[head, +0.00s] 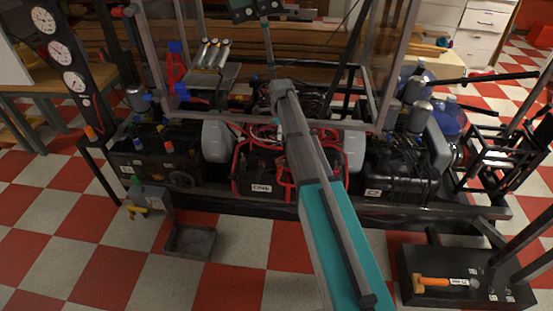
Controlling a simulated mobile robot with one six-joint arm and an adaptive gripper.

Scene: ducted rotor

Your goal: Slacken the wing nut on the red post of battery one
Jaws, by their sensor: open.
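A black unit in a red tube frame (238,168) stands low in the middle of the bench in the head view. It bears a small white label (261,188) whose lettering I cannot read surely. I cannot pick out battery one, its red post or the wing nut. My arm, with a teal link, reaches up from the bottom across the middle and covers part of this unit.
A black box with blue and orange caps (155,160) sits left, under a gauge panel (60,50). Another black box (400,170) is right.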

